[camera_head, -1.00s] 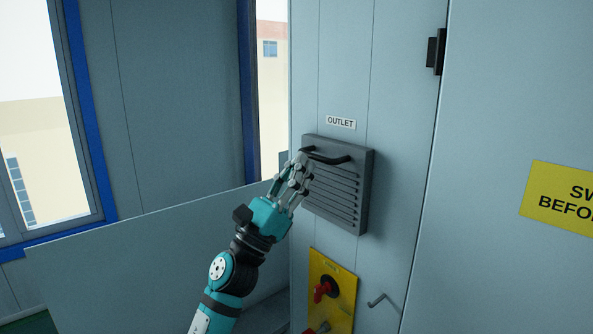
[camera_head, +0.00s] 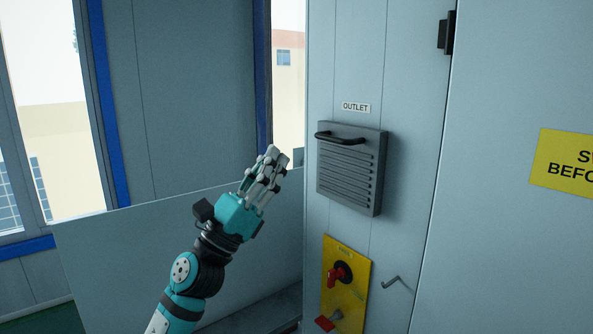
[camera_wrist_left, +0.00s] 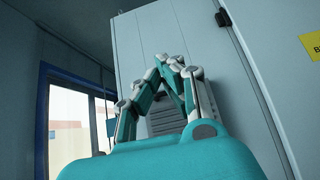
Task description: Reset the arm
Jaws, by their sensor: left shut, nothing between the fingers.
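My left gripper (camera_head: 272,158) is shut and empty, raised in front of the low grey panel, to the left of the grey louvred outlet cover (camera_head: 348,178). A clear gap separates its fingertips from the cover and its black handle (camera_head: 342,139). In the left wrist view the fingers (camera_wrist_left: 172,62) meet at their tips, with the louvred cover (camera_wrist_left: 165,114) partly hidden behind them. My right gripper is in neither view.
Below the cover is a yellow plate (camera_head: 357,268) with a red switch (camera_head: 336,275) and a red lever (camera_head: 326,322). A small metal hook (camera_head: 390,283) sticks out beside it. A low grey partition (camera_head: 130,260) stands behind my left arm. Blue-framed windows are at left.

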